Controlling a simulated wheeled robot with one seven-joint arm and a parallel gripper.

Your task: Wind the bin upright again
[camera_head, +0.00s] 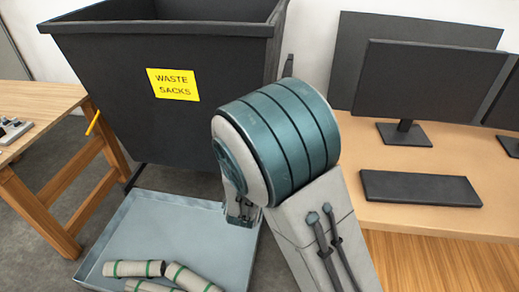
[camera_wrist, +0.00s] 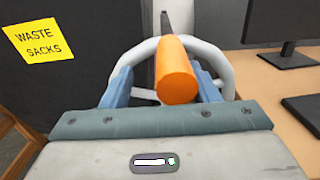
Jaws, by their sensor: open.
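The bin is a dark grey box with a yellow WASTE SACKS label (camera_head: 172,84); its front wall (camera_head: 120,110) stands behind a shallow tray in the head view. I cannot tell exactly how far the bin leans. In the wrist view, a grey handwheel (camera_wrist: 225,62) with an orange knob (camera_wrist: 177,80) is straight ahead. My gripper (camera_wrist: 162,85) is open, with one blue finger on each side of the knob. I cannot tell whether either finger touches it. In the head view my arm hides the wheel and the knob.
The pale blue tray (camera_head: 165,225) holds several grey rolls with green bands (camera_head: 135,268). A wooden table (camera_head: 35,100) stands at left. A desk (camera_head: 385,215) at right carries monitors (camera_head: 425,80) and a keyboard (camera_head: 420,188), close to my arm.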

